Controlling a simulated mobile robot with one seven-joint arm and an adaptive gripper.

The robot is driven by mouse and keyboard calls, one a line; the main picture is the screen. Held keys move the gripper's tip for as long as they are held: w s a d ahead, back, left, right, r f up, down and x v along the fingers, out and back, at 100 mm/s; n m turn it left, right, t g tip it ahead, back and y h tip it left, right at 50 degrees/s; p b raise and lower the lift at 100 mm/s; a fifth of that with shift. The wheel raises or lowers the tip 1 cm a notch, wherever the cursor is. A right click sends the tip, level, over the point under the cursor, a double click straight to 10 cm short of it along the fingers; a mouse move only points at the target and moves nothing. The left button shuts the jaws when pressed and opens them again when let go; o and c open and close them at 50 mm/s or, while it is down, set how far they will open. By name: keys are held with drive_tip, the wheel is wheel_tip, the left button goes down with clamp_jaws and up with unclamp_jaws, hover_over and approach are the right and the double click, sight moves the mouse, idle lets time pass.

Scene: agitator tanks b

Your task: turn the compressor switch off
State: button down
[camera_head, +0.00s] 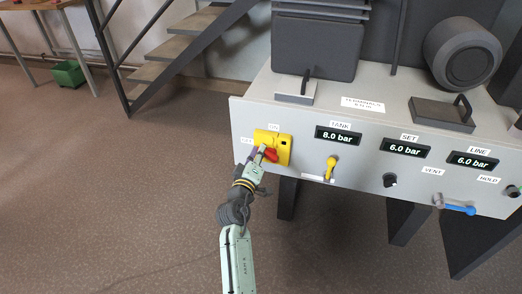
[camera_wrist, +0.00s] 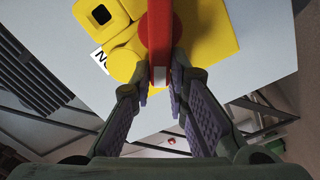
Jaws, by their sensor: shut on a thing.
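The compressor switch is a yellow plate (camera_head: 285,149) with a red handle (camera_head: 271,155), at the left end of the grey panel. A label reading ON stands above it, and a partly hidden label, seemingly OFF, stands to its left. My gripper (camera_head: 261,158) is at the handle. In the wrist view, the red handle (camera_wrist: 160,35) runs between the two fingertips of my gripper (camera_wrist: 161,82), which are shut on it. The yellow plate (camera_wrist: 205,35) lies behind it. My fingers hide part of the switch, and I cannot tell exactly which label the handle points to.
The panel (camera_head: 330,108) also carries a yellow lever (camera_head: 330,168), a black knob (camera_head: 390,180), a blue-handled valve (camera_head: 458,209) and displays reading 8.0, 6.0 and 6.0 bar. Stairs (camera_head: 170,50) and a green bin (camera_head: 68,73) stand back left. The floor at left is clear.

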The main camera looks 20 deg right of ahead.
drive_tip(key=shift+w+a+f+n+p, duration=0.1)
drive_tip(key=shift+f+n+p, duration=0.2)
drive_tip(key=shift+n, duration=0.75)
drive_tip(key=shift+s+a+f+n+p, duration=0.1)
drive_tip(key=shift+f+n+p, duration=0.2)
drive_tip(key=shift+n, duration=0.8)
drive_tip(key=shift+w+f+n+p, duration=0.15)
drive_tip(key=shift+f+n, duration=0.25)
drive_tip(key=shift+n, duration=0.65)
drive_tip(key=c, duration=1.6)
unclamp_jaws()
drive_tip(key=shift+o, duration=0.2)
drive_tip(key=v, duration=1.2)
